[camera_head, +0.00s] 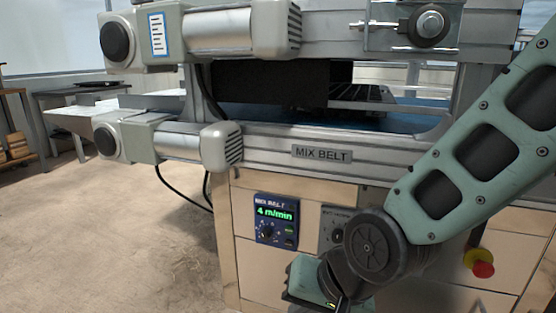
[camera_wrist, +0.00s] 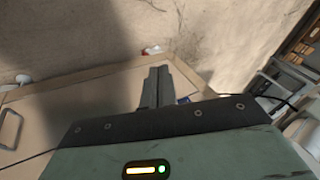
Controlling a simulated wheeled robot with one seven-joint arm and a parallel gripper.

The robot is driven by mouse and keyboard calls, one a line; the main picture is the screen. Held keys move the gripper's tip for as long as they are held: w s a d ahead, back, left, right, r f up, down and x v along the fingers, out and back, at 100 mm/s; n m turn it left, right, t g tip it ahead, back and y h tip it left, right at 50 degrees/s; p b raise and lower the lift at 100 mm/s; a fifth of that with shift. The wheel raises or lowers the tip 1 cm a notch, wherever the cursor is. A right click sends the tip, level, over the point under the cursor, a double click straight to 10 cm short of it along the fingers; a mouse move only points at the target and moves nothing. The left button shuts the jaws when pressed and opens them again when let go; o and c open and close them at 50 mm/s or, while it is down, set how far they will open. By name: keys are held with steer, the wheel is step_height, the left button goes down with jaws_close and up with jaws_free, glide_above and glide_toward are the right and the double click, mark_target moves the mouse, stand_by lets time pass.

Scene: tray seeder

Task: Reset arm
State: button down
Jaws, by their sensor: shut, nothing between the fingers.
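My arm comes in from the right in the head view and bends at a dark round joint in front of the machine's cabinet. My gripper shows in the wrist view (camera_wrist: 158,72), with its two fingers together and nothing between them. In the head view its fingertips are not clear at the bottom edge. The tray seeder's frame carries a MIX BELT label (camera_head: 322,154). Below it, a blue control box (camera_head: 275,221) reads 4 m/min in green.
A red knob on a yellow base (camera_head: 482,265) sits on the cabinet at right. A dark tray (camera_head: 362,97) lies on the blue belt (camera_head: 290,117). Motors (camera_head: 180,142) stick out at left. Open floor (camera_head: 90,230) lies left of the cabinet. A workbench (camera_head: 80,90) stands at the back left.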

steer(key=s+d+r+n+g+h+p, duration=0.35)
steer(key=s+d+r+n, duration=0.35)
steer(key=s+d+n, duration=0.3)
step_height(320, 180, up, 37)
steer(key=s+m+p, duration=0.1)
steer(key=p, duration=3.6)
steer(key=shift+d+f, duration=0.2)
steer(key=shift+d, duration=0.1)
